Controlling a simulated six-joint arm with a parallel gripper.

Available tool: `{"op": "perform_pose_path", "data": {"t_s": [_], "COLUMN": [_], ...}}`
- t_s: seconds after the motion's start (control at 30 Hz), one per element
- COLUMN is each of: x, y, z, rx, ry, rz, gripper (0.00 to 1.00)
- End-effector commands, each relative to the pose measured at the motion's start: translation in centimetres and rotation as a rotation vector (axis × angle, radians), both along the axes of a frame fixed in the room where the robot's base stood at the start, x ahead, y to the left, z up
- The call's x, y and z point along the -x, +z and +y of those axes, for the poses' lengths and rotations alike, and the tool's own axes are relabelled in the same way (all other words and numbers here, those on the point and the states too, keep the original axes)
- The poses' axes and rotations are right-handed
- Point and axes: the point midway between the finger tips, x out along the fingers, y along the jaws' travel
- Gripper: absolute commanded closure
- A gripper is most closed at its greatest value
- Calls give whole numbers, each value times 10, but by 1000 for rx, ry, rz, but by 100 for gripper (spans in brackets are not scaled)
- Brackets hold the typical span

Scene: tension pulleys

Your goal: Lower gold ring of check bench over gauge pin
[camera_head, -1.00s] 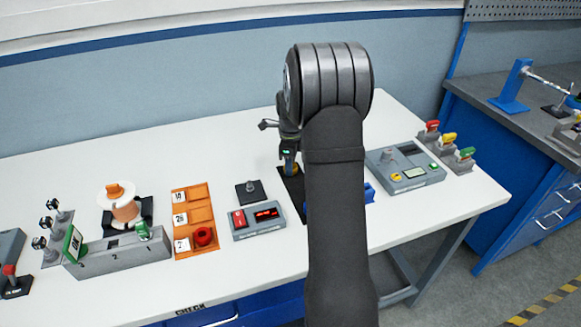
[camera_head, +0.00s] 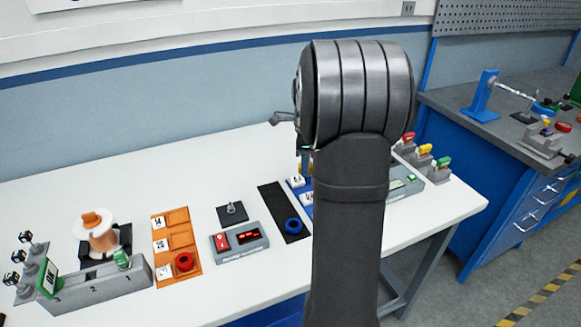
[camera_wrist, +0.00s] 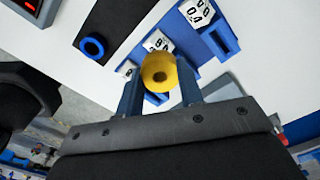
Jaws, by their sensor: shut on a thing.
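My gripper (camera_wrist: 160,82) is shut on the gold ring (camera_wrist: 159,70) in the wrist view; the ring sits between the two blue-grey fingers, its hole showing. It is held above the white bench top (camera_head: 120,175), over or near a blue tray (camera_wrist: 185,72) with white number tags. In the head view my arm hides most of the gripper. A short upright metal pin (camera_head: 231,208) on a dark square plate stands to the left of the black strip, with nothing around it; I take it for the gauge pin.
A blue ring (camera_head: 293,226) lies on the black strip (camera_head: 271,200). A grey box with red displays (camera_head: 239,242) stands just in front of the pin. An orange tray (camera_head: 177,240) with a red ring (camera_head: 184,262) is further left. The bench behind the pin is clear.

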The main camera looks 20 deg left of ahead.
Motion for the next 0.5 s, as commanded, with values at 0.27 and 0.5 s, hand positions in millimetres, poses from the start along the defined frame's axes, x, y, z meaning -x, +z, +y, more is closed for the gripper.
{"op": "perform_pose_path", "data": {"t_s": [0.27,0.5], "x": [0,0], "y": [5,6], "z": [-9,-8], "rx": [0,0], "ry": [0,0], "rz": [1,1], "gripper": [90,90]}}
